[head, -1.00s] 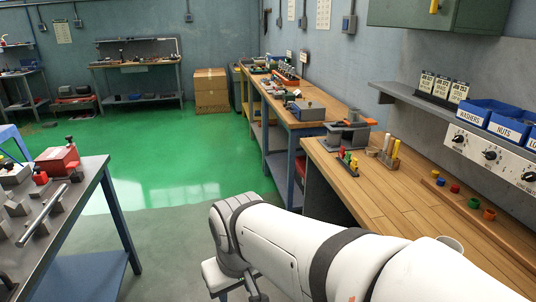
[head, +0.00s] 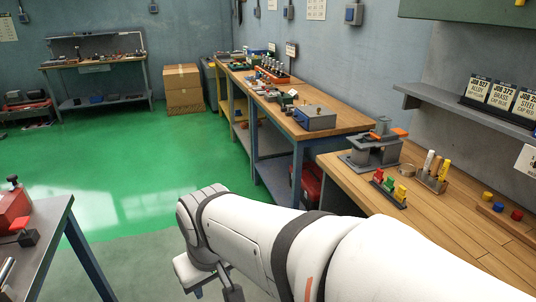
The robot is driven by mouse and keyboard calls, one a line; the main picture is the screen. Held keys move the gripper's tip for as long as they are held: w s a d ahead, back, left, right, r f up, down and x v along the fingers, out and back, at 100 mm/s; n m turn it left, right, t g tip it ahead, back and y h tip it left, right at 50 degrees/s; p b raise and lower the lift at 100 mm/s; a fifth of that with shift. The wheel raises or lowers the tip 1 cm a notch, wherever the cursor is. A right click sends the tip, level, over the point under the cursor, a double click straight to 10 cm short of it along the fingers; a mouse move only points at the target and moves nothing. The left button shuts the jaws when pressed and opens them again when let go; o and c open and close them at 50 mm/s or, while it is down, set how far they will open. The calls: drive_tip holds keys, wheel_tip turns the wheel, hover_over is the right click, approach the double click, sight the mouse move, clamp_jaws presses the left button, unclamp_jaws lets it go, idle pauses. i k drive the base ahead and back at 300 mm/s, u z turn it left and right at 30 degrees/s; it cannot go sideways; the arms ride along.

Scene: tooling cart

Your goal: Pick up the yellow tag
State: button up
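A small yellow piece (head: 400,193), which looks like the yellow tag, stands at the right end of a dark rack (head: 385,194) on the wooden bench at right. A green piece (head: 389,183) and a red piece (head: 378,175) stand beside it in the same rack. It is too small to make out its exact shape. My white arm crosses the lower middle of the head view, in front of the bench's near side. My gripper is not in view, and the rack is well beyond the visible arm links.
A grey fixture (head: 374,152) and a wooden holder with marker-like sticks (head: 432,184) stand near the rack. Coloured caps (head: 498,207) lie at right. A metal cart (head: 58,222) stands at left. Green floor (head: 130,160) lies open between them.

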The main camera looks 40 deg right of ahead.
sight(400, 194)
drive_tip(key=u, duration=0.05)
drive_tip(key=i, duration=1.9)
drive_tip(key=z, duration=4.2)
drive_tip(key=i, duration=1)
drive_tip(key=u, duration=0.05)
